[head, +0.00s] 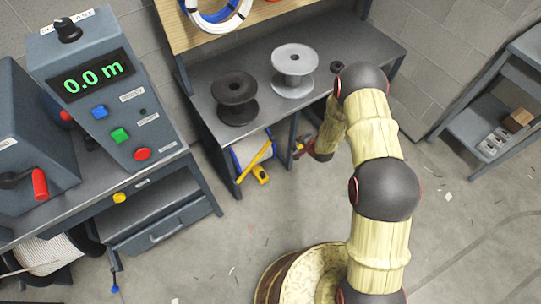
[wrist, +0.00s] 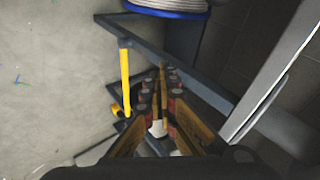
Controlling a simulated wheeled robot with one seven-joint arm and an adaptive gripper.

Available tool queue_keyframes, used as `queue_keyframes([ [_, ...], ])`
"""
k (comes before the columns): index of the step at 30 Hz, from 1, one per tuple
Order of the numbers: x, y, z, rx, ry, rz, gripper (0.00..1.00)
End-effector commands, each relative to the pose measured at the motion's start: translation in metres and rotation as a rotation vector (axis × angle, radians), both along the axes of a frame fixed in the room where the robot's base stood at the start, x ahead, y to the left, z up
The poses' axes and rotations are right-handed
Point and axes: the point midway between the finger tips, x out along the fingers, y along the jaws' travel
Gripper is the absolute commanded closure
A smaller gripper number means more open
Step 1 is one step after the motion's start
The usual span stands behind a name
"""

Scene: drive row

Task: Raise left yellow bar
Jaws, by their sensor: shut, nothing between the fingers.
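One yellow bar (head: 256,154) shows in the head view, slanting in front of a blue-rimmed reel under the bench, with a yellow block (head: 261,174) near its lower end. In the wrist view the yellow bar (wrist: 125,78) stands left of my fingers, running down from a dark frame rail. My gripper (head: 302,148) is to the right of the bar in the head view, partly hidden by my arm. In the wrist view my gripper (wrist: 163,80) is shut and empty, its fingers apart from the bar. A second yellow bar cannot be made out.
The bench (head: 215,122) carries a black spool (head: 235,98) and a grey spool (head: 293,70). A control box (head: 110,95) reading 0.0 m stands at left. A shelf (head: 480,130) is at right. Dark frame rails (wrist: 190,80) lie close around my fingers. The floor between is mostly clear.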

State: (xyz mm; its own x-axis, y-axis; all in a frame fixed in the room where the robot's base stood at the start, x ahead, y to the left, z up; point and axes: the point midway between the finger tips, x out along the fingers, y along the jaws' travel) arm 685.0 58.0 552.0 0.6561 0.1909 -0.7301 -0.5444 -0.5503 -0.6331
Motion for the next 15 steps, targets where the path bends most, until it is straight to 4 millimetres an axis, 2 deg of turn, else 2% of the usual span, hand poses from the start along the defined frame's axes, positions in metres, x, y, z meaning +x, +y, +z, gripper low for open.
queue_keyframes([
  [1, -0.003, 0.009, -0.028, 0.078, -0.023, -0.037, 1.0],
  [3, -0.002, 0.022, -0.051, 0.221, -0.076, -0.1, 1.0],
  [6, -0.011, 0.04, -0.079, 0.45, -0.137, -0.181, 1.0],
  [10, -0.034, 0.059, -0.101, 0.746, -0.186, -0.257, 1.0],
  [15, -0.068, 0.07, -0.112, 1.041, -0.203, -0.31, 1.0],
])
